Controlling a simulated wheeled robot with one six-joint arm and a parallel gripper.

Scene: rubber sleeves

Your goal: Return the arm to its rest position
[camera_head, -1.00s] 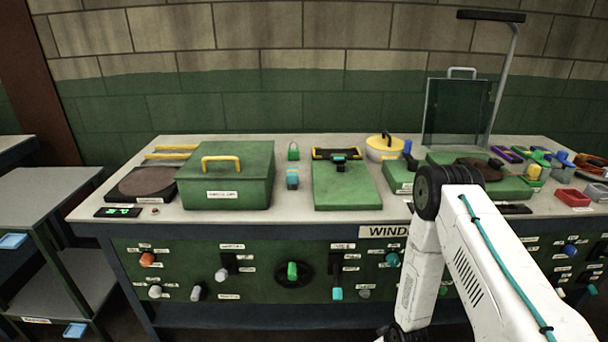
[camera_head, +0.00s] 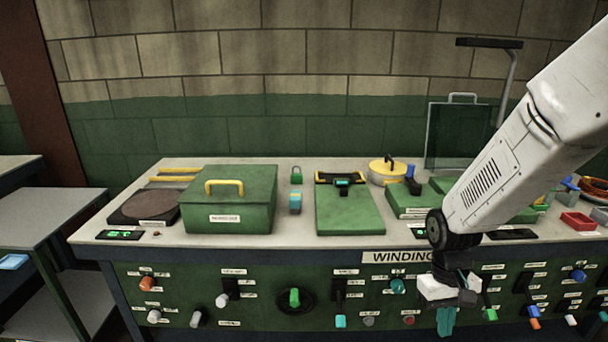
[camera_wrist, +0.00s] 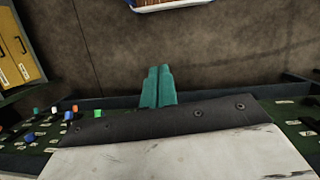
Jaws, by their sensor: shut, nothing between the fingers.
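My gripper (camera_head: 446,320) hangs in front of the bench's control panel, at the lower right of the head view, pointing down. Its teal fingers are together and hold nothing. They also show side by side in the wrist view (camera_wrist: 157,88), with floor beyond them. My white arm comes in from the right edge and hides part of the bench's right side.
The workbench (camera_head: 262,245) carries a green box with a yellow handle (camera_head: 228,199), a green board (camera_head: 348,208), a yellow-lidded pot (camera_head: 387,172) and a clear panel (camera_head: 458,135). Knobs and levers line its front. A grey side table (camera_head: 45,215) stands left.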

